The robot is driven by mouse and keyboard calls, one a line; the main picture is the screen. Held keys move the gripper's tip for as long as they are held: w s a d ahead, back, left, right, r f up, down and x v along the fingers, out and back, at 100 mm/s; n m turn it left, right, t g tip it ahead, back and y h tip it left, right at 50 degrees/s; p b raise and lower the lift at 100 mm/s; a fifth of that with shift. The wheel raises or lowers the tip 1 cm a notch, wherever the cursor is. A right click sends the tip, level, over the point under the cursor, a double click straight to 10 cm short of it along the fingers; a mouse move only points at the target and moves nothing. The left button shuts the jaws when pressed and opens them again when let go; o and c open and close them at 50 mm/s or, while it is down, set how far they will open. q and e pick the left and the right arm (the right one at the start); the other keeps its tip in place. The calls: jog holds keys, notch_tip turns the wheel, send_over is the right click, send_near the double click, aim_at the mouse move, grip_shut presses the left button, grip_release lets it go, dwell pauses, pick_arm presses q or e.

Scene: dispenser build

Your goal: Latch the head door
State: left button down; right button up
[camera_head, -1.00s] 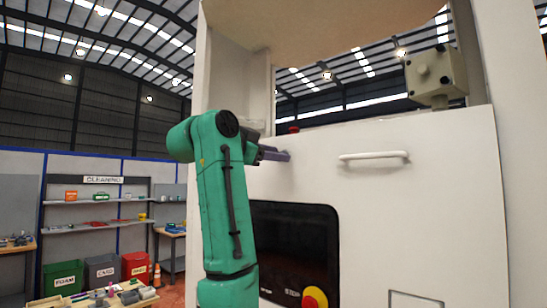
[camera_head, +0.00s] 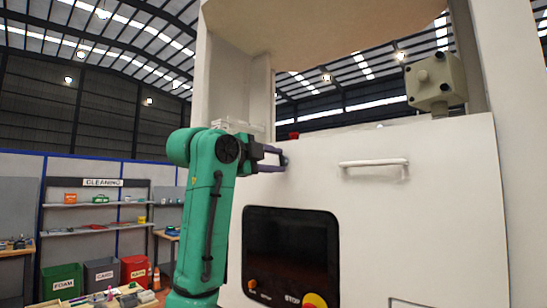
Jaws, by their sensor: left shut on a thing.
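The white front panel (camera_head: 430,220), which looks like the head door, fills the right half of the view and looks closed. It has a white bar handle (camera_head: 374,163). My left gripper (camera_head: 279,158) is at the panel's upper left, left of the handle and apart from it. Its purple fingers are shut on a small grey part (camera_head: 286,160) at the panel face, which may be a latch knob. The fingers hide most of this part, and I cannot tell how it is turned. My right gripper is not in view.
A dark screen (camera_head: 290,250) and a red and yellow stop button (camera_head: 314,300) are set below my gripper. A beige box (camera_head: 436,80) stands above the panel at the right. Shelves and bins (camera_head: 62,280) are far off at the left.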

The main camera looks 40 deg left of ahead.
pick_arm(q)
jog(key=shift+r+m, duration=0.2)
jog(key=shift+m, duration=0.7)
jog(key=shift+s, duration=0.1)
jog(key=c, duration=0.8)
grip_release()
jog(key=o, duration=0.3)
jog(key=shift+w+a+f, duration=0.1)
jog(key=shift+w+f, duration=0.1)
jog(key=shift+w, duration=0.15)
jog(key=s+b, duration=0.2)
jog(key=s, duration=0.5)
jog(key=s+b, duration=0.3)
jog(key=s, duration=0.4)
jog(key=shift+s+d, duration=0.2)
jog(key=shift+s, duration=0.15)
jog(key=shift+w, duration=0.15)
